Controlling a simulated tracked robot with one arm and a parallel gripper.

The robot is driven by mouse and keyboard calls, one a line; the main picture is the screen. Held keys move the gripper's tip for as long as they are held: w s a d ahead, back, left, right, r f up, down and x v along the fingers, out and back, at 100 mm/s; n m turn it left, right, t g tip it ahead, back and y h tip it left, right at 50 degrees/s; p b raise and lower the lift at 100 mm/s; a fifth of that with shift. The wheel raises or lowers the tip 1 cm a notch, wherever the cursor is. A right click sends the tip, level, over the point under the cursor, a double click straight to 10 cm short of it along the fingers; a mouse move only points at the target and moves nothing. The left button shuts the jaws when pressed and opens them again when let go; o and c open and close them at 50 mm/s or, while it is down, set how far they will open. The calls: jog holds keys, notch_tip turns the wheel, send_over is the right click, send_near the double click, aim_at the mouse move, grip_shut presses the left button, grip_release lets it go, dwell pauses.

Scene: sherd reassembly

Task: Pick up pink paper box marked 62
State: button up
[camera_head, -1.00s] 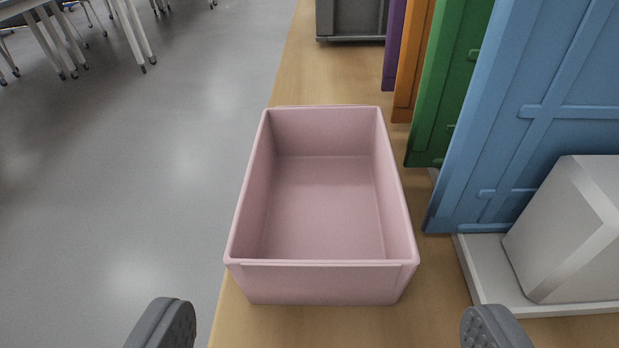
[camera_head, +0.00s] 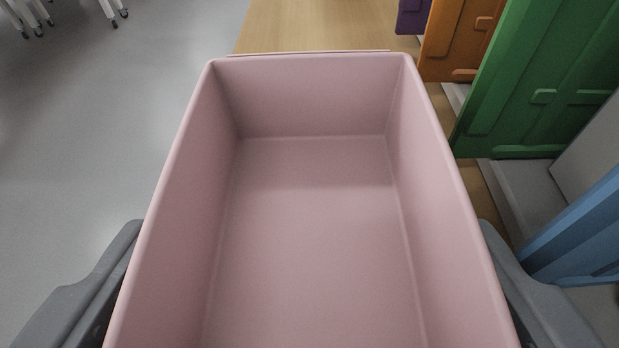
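The pink box (camera_head: 312,210) is open-topped, empty and rectangular, and fills the middle of the view. It sits on a wooden surface. No number 62 shows on the sides I can see. My gripper (camera_head: 311,228) is open around the box, with one grey finger outside the left wall and one outside the right wall. The fingertips are partly hidden by the box's rims, and I cannot tell whether they touch the walls. The near end of the box is cut off by the bottom edge of the view.
The wooden surface (camera_head: 310,25) is clear beyond the box. Purple (camera_head: 412,16), orange (camera_head: 455,40), green (camera_head: 535,80) and blue (camera_head: 585,235) panels stand close along the right. Grey floor (camera_head: 90,130) lies on the left, with table legs (camera_head: 110,12) far off.

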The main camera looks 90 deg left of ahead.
jog(key=shift+a+f, duration=0.1)
jog(key=shift+a, duration=0.1)
jog(key=c, duration=0.8)
jog(key=shift+c, duration=0.2)
